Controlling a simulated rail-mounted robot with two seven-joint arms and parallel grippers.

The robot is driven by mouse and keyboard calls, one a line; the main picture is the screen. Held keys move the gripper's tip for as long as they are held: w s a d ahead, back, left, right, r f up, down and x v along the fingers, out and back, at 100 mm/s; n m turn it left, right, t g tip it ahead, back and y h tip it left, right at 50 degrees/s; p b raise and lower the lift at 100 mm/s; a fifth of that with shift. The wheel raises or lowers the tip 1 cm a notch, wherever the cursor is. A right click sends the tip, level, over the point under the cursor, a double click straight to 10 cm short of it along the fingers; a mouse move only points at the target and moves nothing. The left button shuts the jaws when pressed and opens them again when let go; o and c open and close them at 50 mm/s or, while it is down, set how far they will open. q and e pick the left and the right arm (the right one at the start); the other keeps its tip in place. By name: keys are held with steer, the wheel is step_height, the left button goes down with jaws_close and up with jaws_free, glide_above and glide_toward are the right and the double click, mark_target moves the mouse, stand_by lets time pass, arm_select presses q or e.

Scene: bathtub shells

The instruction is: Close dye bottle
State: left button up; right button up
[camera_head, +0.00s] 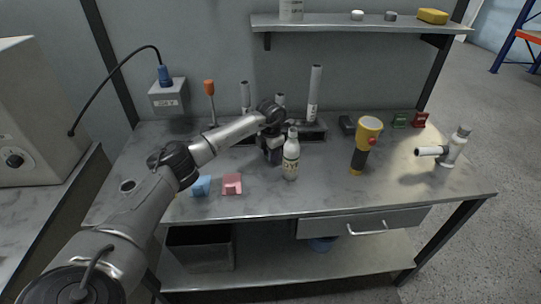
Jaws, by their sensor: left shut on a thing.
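The dye bottle (291,158), pale with a printed label, stands upright near the middle of the worktable. Its narrow top shows, but it is too small to tell whether a cap is on it. My left arm reaches in from the lower left. Its dark left gripper (279,155) is at the left side of the bottle, shut on it. The fingertips are partly hidden by the bottle. My right gripper is not in view.
The worktable (330,194) holds a pink block (232,184) and a blue block (201,186) left of the bottle. A yellow-and-black tool (366,145) and a grey fitting (452,150) stand to the right. Upright tubes stand behind. The front middle is clear.

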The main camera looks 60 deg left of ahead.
arm_select(q)
step_height(320, 180, up, 10)
steer(key=p, duration=0.2)
steer(key=shift+p, duration=0.35)
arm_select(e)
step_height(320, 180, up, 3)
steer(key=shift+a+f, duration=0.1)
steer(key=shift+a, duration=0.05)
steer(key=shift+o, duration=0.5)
